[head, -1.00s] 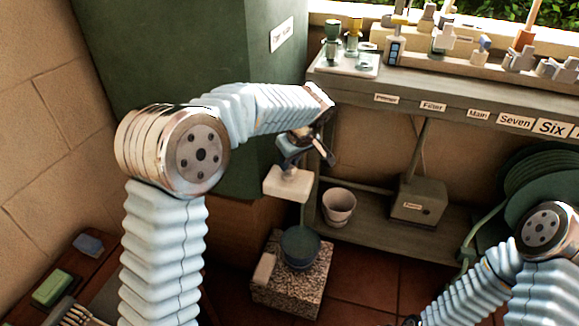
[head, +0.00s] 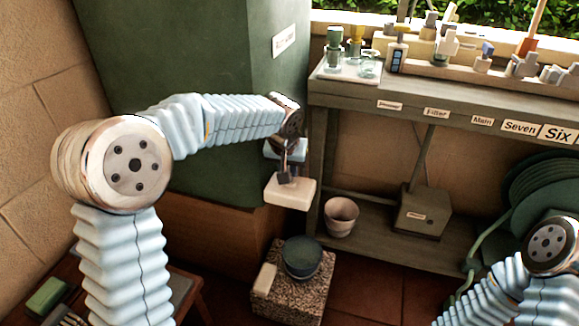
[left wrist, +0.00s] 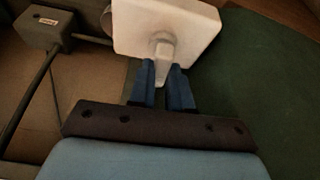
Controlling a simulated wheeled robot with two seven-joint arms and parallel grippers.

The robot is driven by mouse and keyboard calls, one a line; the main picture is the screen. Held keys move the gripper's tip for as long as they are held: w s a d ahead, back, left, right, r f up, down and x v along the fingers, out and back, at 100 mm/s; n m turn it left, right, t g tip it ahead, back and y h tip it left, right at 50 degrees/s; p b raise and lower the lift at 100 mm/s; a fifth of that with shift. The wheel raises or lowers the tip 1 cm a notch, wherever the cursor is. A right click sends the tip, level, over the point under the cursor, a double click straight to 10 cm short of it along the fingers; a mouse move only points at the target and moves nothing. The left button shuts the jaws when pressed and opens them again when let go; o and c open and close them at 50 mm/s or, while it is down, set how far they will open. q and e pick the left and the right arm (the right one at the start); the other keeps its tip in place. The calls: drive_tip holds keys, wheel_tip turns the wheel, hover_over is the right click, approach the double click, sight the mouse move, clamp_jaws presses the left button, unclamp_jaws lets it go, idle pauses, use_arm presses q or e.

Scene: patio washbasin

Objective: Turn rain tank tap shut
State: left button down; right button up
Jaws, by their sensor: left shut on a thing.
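The rain tank (head: 200,60) is the large dark green body at the left, with a white label on its side. The fingertips partly hide the lever. My right arm shows at the lower right; its gripper is out of view.
A shelf bench (head: 450,105) with labelled edge and several fittings stands right of the tank. A white pot (head: 340,216) and a grey box (head: 418,212) sit on its lower shelf. A speckled block (head: 290,298) bearing a dark round bowl (head: 301,257) stands below the tap.

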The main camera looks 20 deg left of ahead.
use_arm(q)
drive_tip(key=shift+m, duration=0.6)
drive_tip(key=c, duration=1.1)
unclamp_jaws()
drive_tip(key=shift+o, duration=0.2)
drive_tip(key=p+v, duration=0.1)
drive_tip(key=v, duration=1.2)
drive_tip(key=shift+a+r, duration=0.25)
drive_tip(key=shift+r, duration=0.1)
drive_tip(key=shift+s, duration=0.15)
